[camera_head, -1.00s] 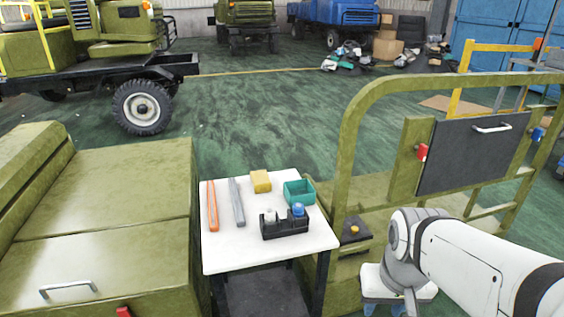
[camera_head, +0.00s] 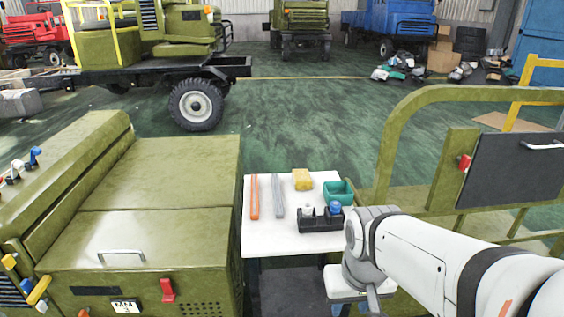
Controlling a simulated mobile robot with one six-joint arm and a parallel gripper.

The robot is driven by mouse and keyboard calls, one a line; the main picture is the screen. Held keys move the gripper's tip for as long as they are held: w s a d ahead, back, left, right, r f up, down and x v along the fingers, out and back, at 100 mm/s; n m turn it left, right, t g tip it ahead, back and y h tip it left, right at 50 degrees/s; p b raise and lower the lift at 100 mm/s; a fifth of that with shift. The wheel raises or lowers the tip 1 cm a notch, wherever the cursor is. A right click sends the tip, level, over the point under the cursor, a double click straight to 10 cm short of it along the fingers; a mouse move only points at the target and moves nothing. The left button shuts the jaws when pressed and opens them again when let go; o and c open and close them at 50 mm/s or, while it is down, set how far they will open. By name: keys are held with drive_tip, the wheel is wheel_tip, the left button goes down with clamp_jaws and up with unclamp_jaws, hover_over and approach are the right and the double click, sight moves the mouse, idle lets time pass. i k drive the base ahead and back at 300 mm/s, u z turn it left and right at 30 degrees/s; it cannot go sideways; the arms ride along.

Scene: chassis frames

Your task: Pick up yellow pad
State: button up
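The yellow pad (camera_head: 302,179) is a small block lying near the far edge of the white-topped table (camera_head: 262,240). A grey bar (camera_head: 278,196) lies to its left and a teal open bin (camera_head: 338,193) stands to its right. My white arm reaches in from the lower right, and its end is near the table's right front side. My gripper's fingers cannot be made out, so I cannot tell whether it is open or shut. The pad lies apart from my arm.
A black holder (camera_head: 318,222) with a white and a blue item stands in front of the pad. An orange tool (camera_head: 254,197) lies at the left. An olive cabinet (camera_head: 130,240) flanks the table on the left, and an olive rail frame (camera_head: 400,120) stands right.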

sight(301, 179)
drive_tip(key=i, duration=1)
drive_tip(key=u, duration=0.05)
